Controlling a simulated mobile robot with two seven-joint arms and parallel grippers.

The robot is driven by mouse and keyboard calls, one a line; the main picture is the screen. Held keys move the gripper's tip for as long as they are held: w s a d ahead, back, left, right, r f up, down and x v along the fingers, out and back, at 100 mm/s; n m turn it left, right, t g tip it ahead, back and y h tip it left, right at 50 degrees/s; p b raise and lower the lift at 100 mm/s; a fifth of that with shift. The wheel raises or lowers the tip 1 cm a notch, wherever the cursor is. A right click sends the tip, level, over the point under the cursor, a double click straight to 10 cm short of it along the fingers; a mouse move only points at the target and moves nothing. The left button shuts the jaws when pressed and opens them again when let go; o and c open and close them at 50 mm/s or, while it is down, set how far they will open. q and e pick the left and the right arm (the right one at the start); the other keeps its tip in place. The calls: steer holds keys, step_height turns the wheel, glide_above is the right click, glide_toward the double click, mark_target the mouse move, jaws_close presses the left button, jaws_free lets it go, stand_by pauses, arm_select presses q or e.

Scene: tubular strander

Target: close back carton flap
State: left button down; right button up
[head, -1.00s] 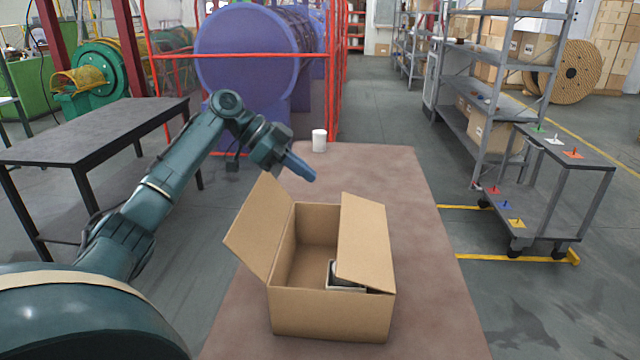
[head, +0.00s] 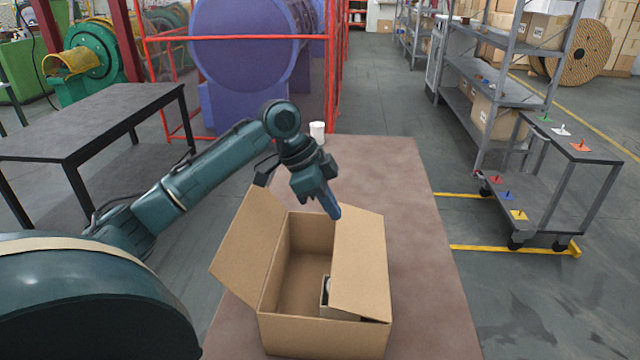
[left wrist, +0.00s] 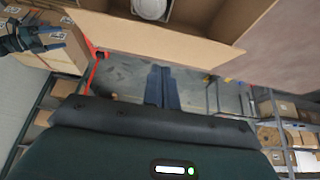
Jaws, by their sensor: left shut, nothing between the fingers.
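An open brown carton (head: 325,335) stands on the brownish table. Its left flap (head: 248,245) leans up and outward, and its right flap (head: 361,268) is folded partly over the opening. I cannot make out the back flap in the head view. In the left wrist view a brown panel (left wrist: 150,38) crosses the top; I cannot tell if it is the back flap or a wall. My left gripper (head: 332,208) is shut and empty, pointing down at the carton's back edge. Its fingers show in the left wrist view (left wrist: 161,85). My right gripper (left wrist: 52,37) shows there at left, fingers apart.
A small box with a dark item (head: 326,294) lies inside the carton. A white cup (head: 317,132) stands at the table's far end. The table (head: 420,270) is clear to the right. A dark table (head: 90,125) and a trolley (head: 560,150) flank it.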

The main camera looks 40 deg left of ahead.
mark_target(335, 244)
arm_select(q)
step_height(335, 244, down, 5)
steer(key=shift+d+f+p, duration=0.15)
steer(key=shift+p, duration=0.2)
steer(key=shift+f, duration=0.4)
steer(key=shift+a+f, duration=0.1)
steer(key=shift+a, duration=0.1)
steer(key=shift+s+f+t+h+b, duration=0.15)
steer(key=shift+f+t+h+b, duration=0.2)
steer(key=shift+f+b, duration=0.45)
steer(key=shift+a+r+t+h+b, duration=0.25)
steer(key=shift+t+h+b, duration=0.2)
steer(key=shift+h+b, duration=0.25)
arm_select(e)
steer(key=shift+w+a+f, duration=0.15)
steer(key=shift+w+a, duration=0.1)
